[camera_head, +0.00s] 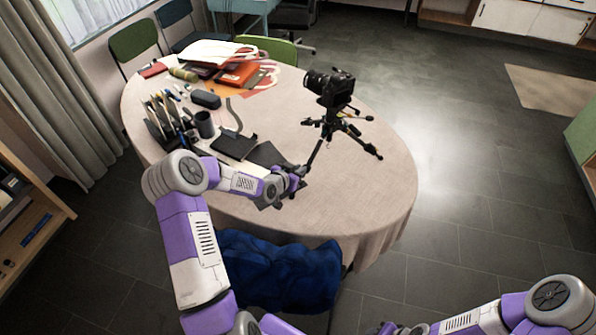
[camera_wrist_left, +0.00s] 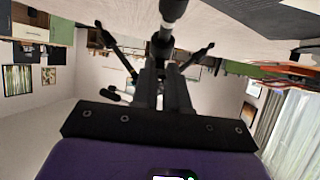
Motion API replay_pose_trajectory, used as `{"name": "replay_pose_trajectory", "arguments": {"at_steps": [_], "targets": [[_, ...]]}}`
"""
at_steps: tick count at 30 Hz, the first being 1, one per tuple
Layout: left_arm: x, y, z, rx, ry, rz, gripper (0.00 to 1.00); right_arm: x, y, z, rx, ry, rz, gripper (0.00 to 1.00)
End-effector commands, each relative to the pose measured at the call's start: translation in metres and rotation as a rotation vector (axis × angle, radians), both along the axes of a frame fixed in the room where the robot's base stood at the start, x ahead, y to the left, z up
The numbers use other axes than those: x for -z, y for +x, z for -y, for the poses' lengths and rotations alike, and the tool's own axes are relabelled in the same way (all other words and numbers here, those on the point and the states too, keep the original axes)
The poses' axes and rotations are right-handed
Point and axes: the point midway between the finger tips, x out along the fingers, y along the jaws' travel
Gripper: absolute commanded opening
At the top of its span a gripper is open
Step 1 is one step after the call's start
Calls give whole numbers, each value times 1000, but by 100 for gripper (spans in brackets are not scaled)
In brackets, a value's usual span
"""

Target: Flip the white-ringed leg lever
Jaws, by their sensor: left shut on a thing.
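A black camera (camera_head: 330,88) sits on a small black tripod (camera_head: 328,130) with spread legs, standing on the table. My left gripper (camera_head: 299,176) is at the low end of the tripod's near-left leg. In the left wrist view my left gripper (camera_wrist_left: 165,78) is shut on this tripod leg (camera_wrist_left: 162,46), which runs between the fingers. A pale ring (camera_wrist_left: 167,33) shows on the leg near its dark foot (camera_wrist_left: 172,9). The lever itself is too small to make out. My right arm is at the lower right of the head view; its gripper's jaws cannot be made out.
The oval table (camera_head: 365,205) has a beige cloth. A black notebook (camera_head: 234,145), a dark cup (camera_head: 204,124) and a pen holder (camera_head: 160,120) stand left of the tripod. Red folders and bags lie at the back. A blue cushioned seat (camera_head: 275,270) is at the near edge. The table's right side is clear.

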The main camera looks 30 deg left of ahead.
Motion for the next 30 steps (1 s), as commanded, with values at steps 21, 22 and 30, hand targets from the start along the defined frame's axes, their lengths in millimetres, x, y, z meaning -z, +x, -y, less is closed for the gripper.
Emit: {"name": "replay_pose_trajectory", "arguments": {"at_steps": [21, 22, 30], "targets": [[-9, 5, 0, -1, 2, 10, 4, 6, 0, 0, 0, 0, 0, 43], [-9, 5, 0, -1, 2, 10, 4, 5, 0, 0, 0, 0, 0, 43], [-10, 6, 0, 0, 3, 11, 4, 7, 0, 0, 0, 0, 0, 43]]}}
